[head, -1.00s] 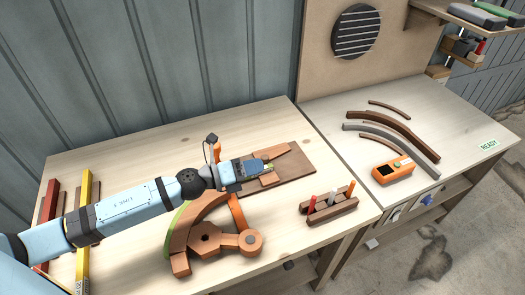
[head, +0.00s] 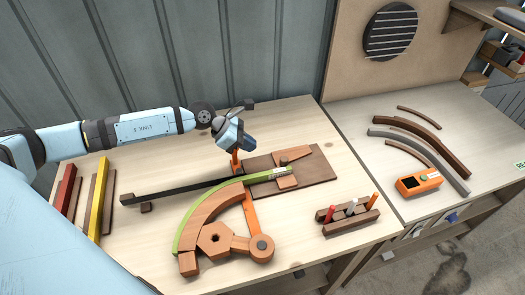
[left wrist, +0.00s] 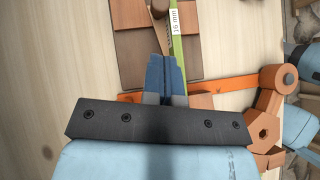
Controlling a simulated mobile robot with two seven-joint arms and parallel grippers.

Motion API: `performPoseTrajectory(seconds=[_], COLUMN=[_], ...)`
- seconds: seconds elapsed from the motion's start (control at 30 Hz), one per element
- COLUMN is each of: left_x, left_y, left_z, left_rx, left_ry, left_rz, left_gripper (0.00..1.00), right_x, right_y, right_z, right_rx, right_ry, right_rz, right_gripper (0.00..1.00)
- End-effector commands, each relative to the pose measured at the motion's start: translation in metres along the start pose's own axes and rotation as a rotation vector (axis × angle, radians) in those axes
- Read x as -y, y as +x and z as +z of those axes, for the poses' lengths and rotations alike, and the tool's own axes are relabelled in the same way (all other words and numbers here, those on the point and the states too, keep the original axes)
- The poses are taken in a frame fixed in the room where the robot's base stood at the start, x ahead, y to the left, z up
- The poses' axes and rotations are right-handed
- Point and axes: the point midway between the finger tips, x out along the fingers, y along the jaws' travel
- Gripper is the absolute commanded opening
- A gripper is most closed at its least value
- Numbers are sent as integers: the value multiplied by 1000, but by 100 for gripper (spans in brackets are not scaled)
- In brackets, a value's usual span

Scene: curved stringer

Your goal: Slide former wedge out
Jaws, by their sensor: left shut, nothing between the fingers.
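A brown board (head: 318,172) lies on the bench with orange-brown wooden pieces on it. A long tapered piece (head: 297,154), which looks like the wedge, lies along its far side beside a dark peg (head: 283,161). A smaller block (head: 287,183) is at its near side. A green strip (head: 262,176) passes between them and bends around the curved wooden former (head: 205,212). In the left wrist view the strip (left wrist: 176,45) carries a 16 mm label. My left gripper (head: 238,142) is shut and empty, raised above the board's left end; its fingers (left wrist: 166,65) hide part of the strip.
A tool holder (head: 348,210) is at the right front. Red (head: 67,188) and yellow (head: 95,205) bars lie left. The second bench (head: 400,205) holds curved strips.

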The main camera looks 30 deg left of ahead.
Motion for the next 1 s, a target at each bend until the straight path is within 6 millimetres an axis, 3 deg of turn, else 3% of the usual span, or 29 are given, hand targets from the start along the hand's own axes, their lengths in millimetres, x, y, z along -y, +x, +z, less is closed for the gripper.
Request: performPoseTrajectory(seconds=[0.5,1.0], left_x=[1,1], left_y=[83,93], left_z=[2,1], left_rx=[3,2], left_ry=[-2,-1], left_rz=[-1,-1], left_gripper=[0,0], right_x=[0,0], right_y=[-8,-8], right_z=[-13,-11], right_rx=[0,3], right_ry=[0,0], right_rz=[1,0], right_gripper=[40,40])
